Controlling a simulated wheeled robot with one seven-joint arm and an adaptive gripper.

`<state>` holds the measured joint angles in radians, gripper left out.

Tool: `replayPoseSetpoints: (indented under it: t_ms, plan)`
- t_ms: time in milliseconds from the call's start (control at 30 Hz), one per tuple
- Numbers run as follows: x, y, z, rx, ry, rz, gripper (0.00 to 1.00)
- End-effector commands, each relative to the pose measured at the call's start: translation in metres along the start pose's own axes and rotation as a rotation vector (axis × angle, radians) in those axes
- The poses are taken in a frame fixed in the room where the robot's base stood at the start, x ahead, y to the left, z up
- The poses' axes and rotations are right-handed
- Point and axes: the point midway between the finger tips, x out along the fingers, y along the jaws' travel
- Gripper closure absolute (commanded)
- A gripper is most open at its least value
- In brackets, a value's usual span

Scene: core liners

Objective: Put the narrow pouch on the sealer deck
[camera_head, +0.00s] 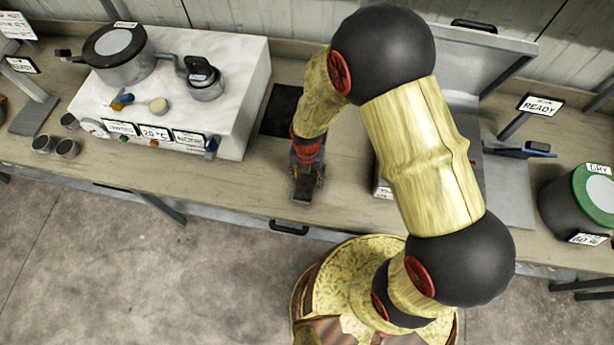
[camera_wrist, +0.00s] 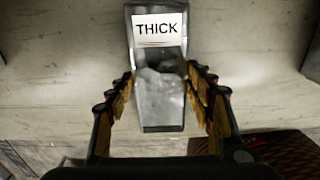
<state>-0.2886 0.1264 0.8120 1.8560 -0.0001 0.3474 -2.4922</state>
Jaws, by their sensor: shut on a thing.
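My gripper (camera_head: 306,172) is over the front edge of the bench, left of centre. It also shows in the wrist view (camera_wrist: 160,76), its two fingers on either side of a slim grey pouch (camera_wrist: 162,105) and shut on it. The pouch has a white label reading THICK. In the head view only a dark strip of the pouch (camera_head: 303,190) shows under the fingers. Whether it touches the bench I cannot tell. A metal machine with a raised lid (camera_head: 480,55), perhaps the sealer, stands to the right; my arm hides much of it, including part of its deck.
A white console (camera_head: 232,115) with a pot (camera_head: 120,62) and a small vessel (camera_head: 206,82) stands at left. A black mat (camera_head: 282,108) lies behind my gripper. At right are a READY sign (camera_head: 541,105), a blue-handled item (camera_head: 528,150) and a green-rimmed drum (camera_head: 570,210).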

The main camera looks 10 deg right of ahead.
Motion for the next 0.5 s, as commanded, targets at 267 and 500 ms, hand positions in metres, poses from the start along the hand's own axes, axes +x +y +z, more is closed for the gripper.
replayPoseSetpoints:
  t_ms: [267, 500]
  plan:
    - [-0.045, -0.010, -0.015, 0.000, -0.003, 0.002, 0.80]
    - [-0.090, -0.038, -0.054, 0.000, -0.002, 0.001, 0.80]
